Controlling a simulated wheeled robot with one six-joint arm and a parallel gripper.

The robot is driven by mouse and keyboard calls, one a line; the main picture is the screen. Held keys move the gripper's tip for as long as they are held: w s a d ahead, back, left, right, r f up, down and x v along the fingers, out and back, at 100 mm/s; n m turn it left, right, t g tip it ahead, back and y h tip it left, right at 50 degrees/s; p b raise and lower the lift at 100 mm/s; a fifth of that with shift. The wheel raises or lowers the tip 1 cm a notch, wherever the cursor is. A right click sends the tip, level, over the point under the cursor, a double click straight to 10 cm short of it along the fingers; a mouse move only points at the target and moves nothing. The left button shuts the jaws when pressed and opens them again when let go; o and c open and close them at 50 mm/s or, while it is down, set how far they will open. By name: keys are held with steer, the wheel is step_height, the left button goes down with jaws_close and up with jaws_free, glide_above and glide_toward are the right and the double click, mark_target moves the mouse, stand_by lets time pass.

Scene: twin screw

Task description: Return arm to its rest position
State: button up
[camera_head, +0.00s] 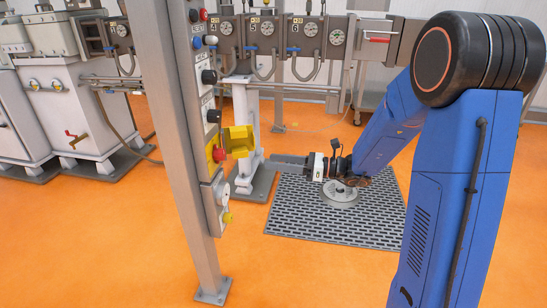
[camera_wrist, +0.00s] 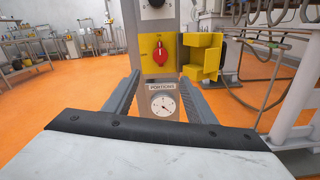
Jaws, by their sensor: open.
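My blue arm (camera_head: 395,130) reaches down and left from its black shoulder joint at the right of the head view. My gripper (camera_head: 274,160) points left toward the grey control post (camera_head: 182,150), its fingers level and empty. In the wrist view the two grey fingers of my gripper (camera_wrist: 160,84) stand apart, with nothing between them but the post behind. A yellow box with a red rotary switch (camera_wrist: 160,53) is straight ahead. Its yellow cover (camera_wrist: 206,55) hangs open to the right; it also shows in the head view (camera_head: 240,140). The fingers do not visibly touch the switch.
A dial marked "PORTIONS" (camera_wrist: 162,105) sits below the switch. A white stand (camera_head: 245,120) rises behind the cover. White machines (camera_head: 60,110) line the left. Orange floor is clear in front.

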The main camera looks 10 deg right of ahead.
steer(key=s+n+g+h, duration=0.65)
steer(key=s+n, duration=0.65)
steer(key=s, duration=0.9)
steer(key=s+d+n+t+h, duration=0.5)
steer(key=s+d+n+h, duration=0.5)
steer(key=d, duration=0.6)
steer(key=shift+s+r+n, duration=0.25)
steer(key=shift+s+n, duration=0.45)
steer(key=shift+s, duration=0.3)
